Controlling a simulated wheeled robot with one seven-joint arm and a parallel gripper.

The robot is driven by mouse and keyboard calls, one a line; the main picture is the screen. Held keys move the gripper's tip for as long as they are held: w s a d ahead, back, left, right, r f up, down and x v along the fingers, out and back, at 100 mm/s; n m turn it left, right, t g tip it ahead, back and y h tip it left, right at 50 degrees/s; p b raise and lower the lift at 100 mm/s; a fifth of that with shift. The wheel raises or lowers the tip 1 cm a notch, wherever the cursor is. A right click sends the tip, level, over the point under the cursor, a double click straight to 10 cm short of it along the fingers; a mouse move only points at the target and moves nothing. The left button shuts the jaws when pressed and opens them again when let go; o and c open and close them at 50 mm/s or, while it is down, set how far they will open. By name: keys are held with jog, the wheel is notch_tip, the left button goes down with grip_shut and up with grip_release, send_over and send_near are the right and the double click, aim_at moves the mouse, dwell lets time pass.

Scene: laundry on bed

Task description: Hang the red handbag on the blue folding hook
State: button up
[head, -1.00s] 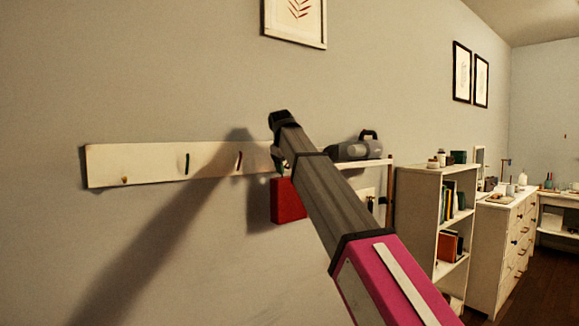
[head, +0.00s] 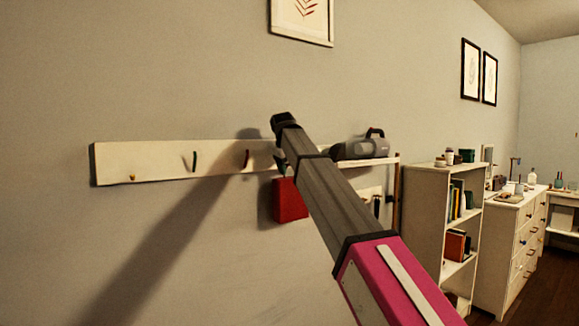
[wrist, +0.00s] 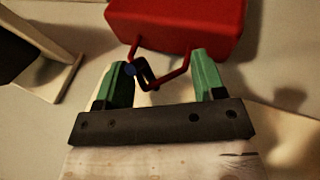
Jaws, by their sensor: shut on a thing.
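The red handbag (head: 290,201) hangs below my arm, close to the wall rack, and fills the top of the wrist view (wrist: 178,25). Its thin red handle reaches between the green fingers of my gripper (wrist: 163,80), which is shut on the handbag at this handle. A dark loop-like piece (wrist: 150,77) with a small blue part (wrist: 130,69) overlaps the left side of the handle. The blue part may be the blue folding hook; I cannot tell whether the handle is around it or only beside it. In the head view my arm hides that spot.
A shelf with a grey speaker-like object (head: 358,149) is just right of my arm. A bookcase (head: 425,225) stands further right.

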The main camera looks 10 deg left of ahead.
dwell(0.3)
jog(key=o, duration=1.6)
jog(key=shift+o, duration=0.2)
